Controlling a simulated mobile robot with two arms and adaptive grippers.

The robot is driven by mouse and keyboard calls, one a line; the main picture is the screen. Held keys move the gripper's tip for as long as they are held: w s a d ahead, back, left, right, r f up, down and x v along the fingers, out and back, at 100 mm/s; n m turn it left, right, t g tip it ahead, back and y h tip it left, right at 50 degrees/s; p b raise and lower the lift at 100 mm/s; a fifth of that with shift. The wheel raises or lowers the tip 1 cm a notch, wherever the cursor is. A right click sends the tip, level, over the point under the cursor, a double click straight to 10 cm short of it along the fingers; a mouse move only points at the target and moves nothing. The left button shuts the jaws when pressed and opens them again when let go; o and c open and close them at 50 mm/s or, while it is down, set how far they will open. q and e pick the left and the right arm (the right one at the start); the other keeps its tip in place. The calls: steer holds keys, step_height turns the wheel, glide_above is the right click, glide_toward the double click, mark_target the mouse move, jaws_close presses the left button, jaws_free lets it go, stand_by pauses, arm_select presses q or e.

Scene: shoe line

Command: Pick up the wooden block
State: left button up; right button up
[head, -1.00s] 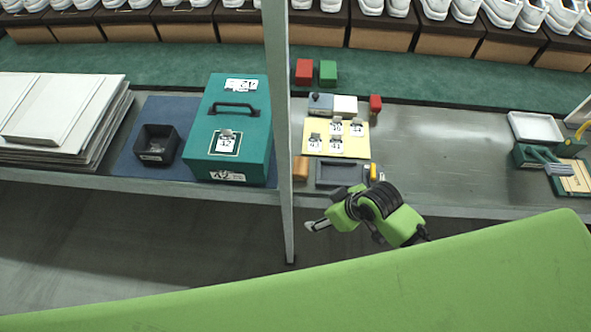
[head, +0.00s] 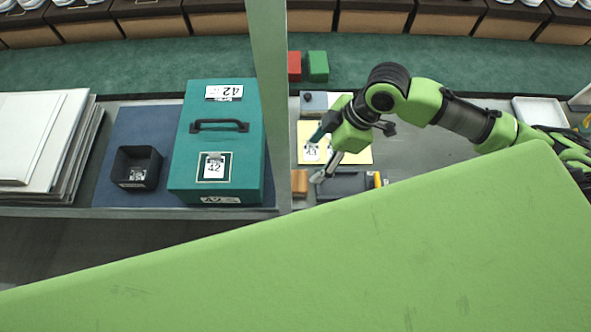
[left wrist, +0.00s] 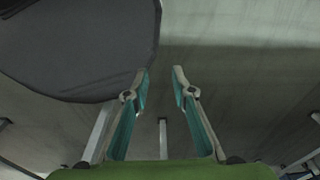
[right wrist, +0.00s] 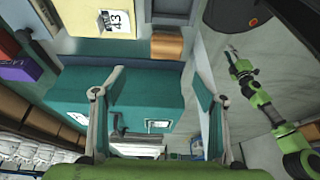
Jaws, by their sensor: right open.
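The wooden block (head: 300,183) is a small orange-brown block on the bench beside the post, near the bench's front edge. It also shows in the right wrist view (right wrist: 167,46), beyond and between my fingertips. My right gripper (head: 319,156) is open and empty, above the bench just right of the post and close to the block. Its two fingers also show in the right wrist view (right wrist: 157,76), apart, with nothing between them. My left gripper (left wrist: 160,73) is open and empty in the left wrist view, away from the block. It is not visible in the head view.
A metal post (head: 270,100) stands close left of the block. A teal case (head: 185,165) with a handle and a black bin (head: 125,165) are left of it. A grey tray (head: 342,184) is right of the block.

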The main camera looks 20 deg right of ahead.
glide_above(300, 180)
steer(key=s+d, duration=0.1)
steer(key=d, duration=0.1)
step_height(300, 180, down, 4)
steer(key=x, duration=0.2)
steer(key=shift+w+f+p, duration=0.25)
steer(key=shift+f+p, duration=0.05)
steer(key=shift+p, duration=0.05)
steer(key=shift+w+f, duration=0.1)
steer(key=shift+f, duration=0.15)
steer(key=f, duration=0.1)
steer(key=p, duration=0.1)
steer(key=f, duration=0.1)
steer(key=shift+s+a+f, duration=0.25)
steer(key=shift+a+f, duration=0.1)
steer(key=shift+a, duration=0.05)
steer(key=shift+p+x, duration=0.3)
steer(key=shift+x, duration=0.75)
steer(key=shift+w+f, duration=0.15)
steer(key=shift+f, duration=0.05)
arm_select(q)
steer(key=shift+s+a+r, duration=0.15)
steer(key=shift+s+r, duration=0.85)
steer(key=shift+r, duration=0.15)
arm_select(e)
steer(key=c, duration=1.2)
